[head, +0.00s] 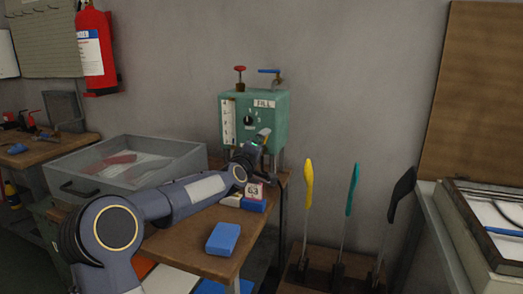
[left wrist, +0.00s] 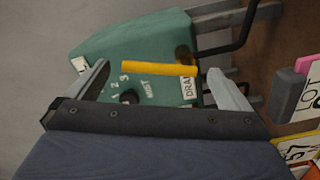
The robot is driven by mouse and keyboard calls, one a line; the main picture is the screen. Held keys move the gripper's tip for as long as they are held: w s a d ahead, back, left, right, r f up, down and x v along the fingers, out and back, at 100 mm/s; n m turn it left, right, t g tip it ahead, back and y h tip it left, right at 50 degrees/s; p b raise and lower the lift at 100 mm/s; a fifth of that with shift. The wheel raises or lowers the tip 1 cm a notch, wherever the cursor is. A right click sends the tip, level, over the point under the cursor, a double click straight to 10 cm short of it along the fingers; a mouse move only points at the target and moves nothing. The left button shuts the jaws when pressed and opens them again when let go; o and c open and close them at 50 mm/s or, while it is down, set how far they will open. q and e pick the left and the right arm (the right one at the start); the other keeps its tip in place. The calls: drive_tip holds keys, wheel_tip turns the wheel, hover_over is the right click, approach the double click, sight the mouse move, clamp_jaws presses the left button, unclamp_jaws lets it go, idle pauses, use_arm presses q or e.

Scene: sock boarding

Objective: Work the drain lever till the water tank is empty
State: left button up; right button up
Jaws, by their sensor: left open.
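The green water tank (head: 270,106) stands on the back end of the wooden bench, with a pale gauge strip on its left side. The water level is too small to read. In the left wrist view the tank (left wrist: 130,42) shows a yellow drain lever (left wrist: 158,69) beside a partly hidden DRAIN label (left wrist: 188,88). My left gripper (head: 261,140) is at the tank's lower front and hides the lever in the head view. In the left wrist view my left gripper (left wrist: 162,88) is open, its fingers on either side of the lever, apparently apart from it. My right gripper is not in view.
A red knob (head: 240,69) and a blue-handled tap (head: 269,71) top the tank. A numbered card (head: 254,191) and blue block (head: 223,238) lie on the bench (head: 182,248). A grey basin (head: 75,165) is left; sock boards, one yellow (head: 308,184), stand right.

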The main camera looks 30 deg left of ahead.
use_arm(q)
drive_tip(key=b+v, duration=0.1)
drive_tip(key=v, duration=0.4)
idle(1.6)
